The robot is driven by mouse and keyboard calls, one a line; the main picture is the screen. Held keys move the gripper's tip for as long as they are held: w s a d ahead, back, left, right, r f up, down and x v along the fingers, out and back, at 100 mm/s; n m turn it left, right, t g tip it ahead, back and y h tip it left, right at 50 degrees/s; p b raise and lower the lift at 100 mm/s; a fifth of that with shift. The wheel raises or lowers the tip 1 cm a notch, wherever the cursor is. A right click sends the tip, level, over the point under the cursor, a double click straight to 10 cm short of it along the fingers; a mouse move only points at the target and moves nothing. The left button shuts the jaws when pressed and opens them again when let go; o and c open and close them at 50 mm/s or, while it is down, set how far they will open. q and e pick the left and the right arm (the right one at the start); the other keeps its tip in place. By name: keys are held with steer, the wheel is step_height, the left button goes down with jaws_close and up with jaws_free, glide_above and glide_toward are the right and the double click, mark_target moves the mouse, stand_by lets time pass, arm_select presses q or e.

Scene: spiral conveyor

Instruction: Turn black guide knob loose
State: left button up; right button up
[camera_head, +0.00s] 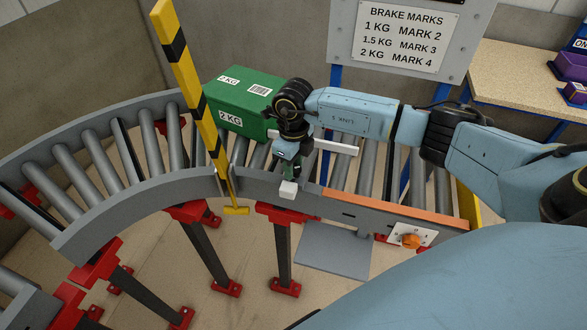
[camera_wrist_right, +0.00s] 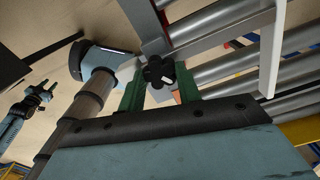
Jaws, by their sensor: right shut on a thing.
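The black guide knob (camera_wrist_right: 158,70) has a lobed rim and a pale mark. In the wrist view it sits between the green fingers of my right gripper (camera_wrist_right: 160,84), which is shut on it. In the head view my right gripper (camera_head: 288,176) points down at the conveyor's inner rail, beside the white guide bar (camera_head: 328,144). The knob itself is hidden there by the gripper and wrist. A small arm end that looks like my left gripper (camera_wrist_right: 38,93) shows far off in the wrist view; its jaws are too small to judge.
A green 2 KG box (camera_head: 240,102) stands on the rollers just behind my right wrist. A yellow-black striped post (camera_head: 190,88) rises left of it. An orange knob on a white dial plate (camera_head: 411,240) is on the rail's right. A brake marks sign (camera_head: 400,38) stands behind.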

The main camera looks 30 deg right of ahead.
steer(key=n+b, duration=0.4)
steer(key=n, duration=0.2)
steer(key=shift+w, duration=0.1)
steer(key=shift+r+n+b, duration=0.1)
steer(key=shift+n+b, duration=1.45)
steer(key=shift+n, duration=0.85)
steer(key=o, duration=1)
steer(key=shift+c, duration=0.2)
step_height(320, 180, up, 13)
steer(key=shift+r, duration=0.2)
